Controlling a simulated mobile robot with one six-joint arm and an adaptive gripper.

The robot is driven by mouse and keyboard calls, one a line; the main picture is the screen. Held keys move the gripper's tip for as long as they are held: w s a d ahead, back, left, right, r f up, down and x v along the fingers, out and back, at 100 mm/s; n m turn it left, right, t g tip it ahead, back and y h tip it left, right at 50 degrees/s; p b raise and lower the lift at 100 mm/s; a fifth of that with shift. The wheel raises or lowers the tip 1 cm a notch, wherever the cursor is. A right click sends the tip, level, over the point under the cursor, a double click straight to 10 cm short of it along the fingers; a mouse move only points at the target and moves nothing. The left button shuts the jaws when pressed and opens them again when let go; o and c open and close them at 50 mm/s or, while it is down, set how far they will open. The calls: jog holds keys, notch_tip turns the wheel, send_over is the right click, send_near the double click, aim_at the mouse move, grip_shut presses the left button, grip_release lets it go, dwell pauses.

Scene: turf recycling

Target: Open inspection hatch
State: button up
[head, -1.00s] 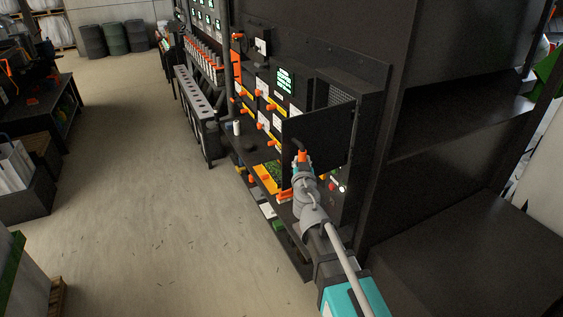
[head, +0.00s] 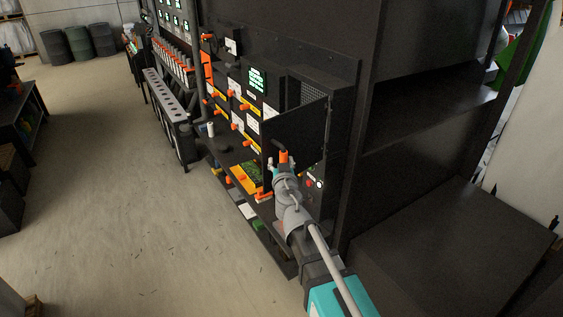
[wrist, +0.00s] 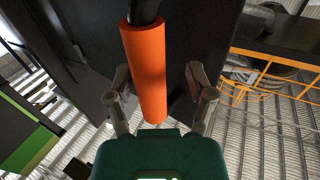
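The inspection hatch is a dark panel door (head: 298,130) on the black machine in the head view. It stands swung out from its frame, and wire mesh (head: 314,92) shows behind its upper edge. An orange handle (head: 284,156) is at its lower left corner. In the wrist view the orange handle (wrist: 146,75) stands large between the fingers of my gripper (wrist: 162,95). The fingers are spread, with a clear gap on the right of the handle. My gripper (head: 281,168) is at the handle in the head view. Whether a finger touches the handle is unclear.
Orange-handled parts and white labels (head: 252,124) line the machine left of the hatch. A lit red and white button panel (head: 315,184) is below it. A dark flat-topped block (head: 455,250) stands at the right.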

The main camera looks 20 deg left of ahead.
jog(key=v, duration=0.7)
jog(key=shift+s, duration=0.2)
jog(key=shift+d, duration=0.1)
dwell(0.7)
jog(key=w+d+f+m+g+h+b, duration=0.2)
jog(key=d+f+m+h+b, duration=0.15)
jog(key=d+f+h, duration=0.6)
jog(key=w+d+f+m+g+h+b, duration=0.3)
jog(key=d+f, duration=0.4)
jog(key=d, duration=0.8)
jog(key=s+d+f+n+g+y+b, duration=0.1)
jog(key=s+d+f+g+y+b, duration=0.1)
jog(key=s+d+f+g+b, duration=0.3)
jog(key=s+d+f+n+g+y+b, duration=0.1)
jog(key=s+d+f+g+y+b, duration=0.2)
jog(key=s+d+f+g, duration=0.3)
jog(key=s+f+b, duration=0.1)
jog(key=s+f, duration=0.2)
jog(key=f, duration=0.4)
jog(key=shift+d+f+g+y+b, duration=0.2)
jog(key=shift+g+y+b, duration=0.1)
jog(key=shift+y+b, duration=0.1)
